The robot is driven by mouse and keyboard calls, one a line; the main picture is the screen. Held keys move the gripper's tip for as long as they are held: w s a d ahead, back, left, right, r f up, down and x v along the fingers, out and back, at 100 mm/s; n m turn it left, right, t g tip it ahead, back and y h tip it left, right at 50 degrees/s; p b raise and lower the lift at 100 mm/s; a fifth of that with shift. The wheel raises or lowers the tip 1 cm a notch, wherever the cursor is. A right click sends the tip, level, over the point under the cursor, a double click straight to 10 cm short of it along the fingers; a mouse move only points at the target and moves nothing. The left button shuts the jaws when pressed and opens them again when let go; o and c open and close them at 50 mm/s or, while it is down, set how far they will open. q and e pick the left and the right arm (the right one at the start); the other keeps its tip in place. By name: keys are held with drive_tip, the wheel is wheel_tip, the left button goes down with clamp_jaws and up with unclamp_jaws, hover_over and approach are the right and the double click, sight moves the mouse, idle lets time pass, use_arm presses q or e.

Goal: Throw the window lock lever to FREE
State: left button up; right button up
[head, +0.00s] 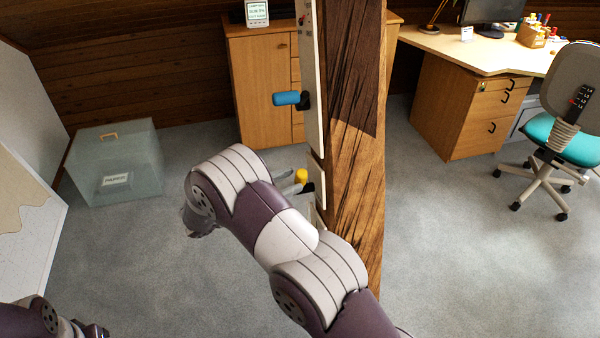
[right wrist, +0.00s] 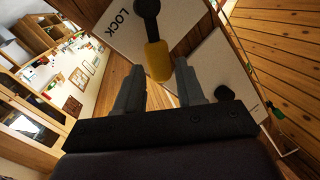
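The lock lever has a yellow grip (right wrist: 157,62) on a black arm, over a pale plate (right wrist: 122,32) marked LOCK in the right wrist view. In the head view the yellow grip (head: 301,176) shows low on the left side of the timber post (head: 352,150). My right gripper (right wrist: 158,88) is open and empty, its fingers just short of the grip's end and on either side of it. FREE is not readable. Part of my left arm shows at the lower left; its finger state is unclear.
A blue-handled lever (head: 288,99) sticks out left from the post, above the yellow grip. A translucent paper bin (head: 115,165) stands at left, a wooden cabinet (head: 262,90) behind. A desk (head: 455,105) and a teal chair (head: 560,138) stand at right. Carpet between is clear.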

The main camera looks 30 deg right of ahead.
sight(296, 178)
drive_tip(key=d, duration=0.4)
clamp_jaws()
drive_tip(key=shift+r, duration=0.1)
